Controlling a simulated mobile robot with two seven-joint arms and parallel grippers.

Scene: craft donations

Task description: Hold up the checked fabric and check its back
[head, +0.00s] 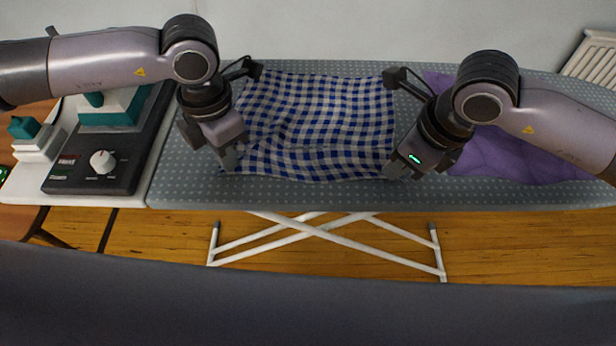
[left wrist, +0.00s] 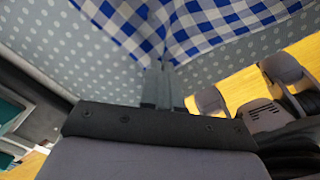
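The blue-and-white checked fabric (head: 312,125) lies rumpled across the ironing board, with its printed side up. Its near edge sags between my two grippers. My left gripper (head: 230,160) is at the near left corner. In the left wrist view its fingers (left wrist: 162,78) are together, and the checked fabric (left wrist: 215,22) gathers into their tips. My right gripper (head: 392,172) is at the near right corner, its fingertips close together on the fabric's edge. The fabric's back is not in view.
The grey dotted ironing board (head: 330,196) stands on white crossed legs (head: 315,238). Purple fabric (head: 505,155) lies on it to the right. A dark panel with a white knob (head: 103,161) and a teal-and-white iron (head: 112,108) are at the left.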

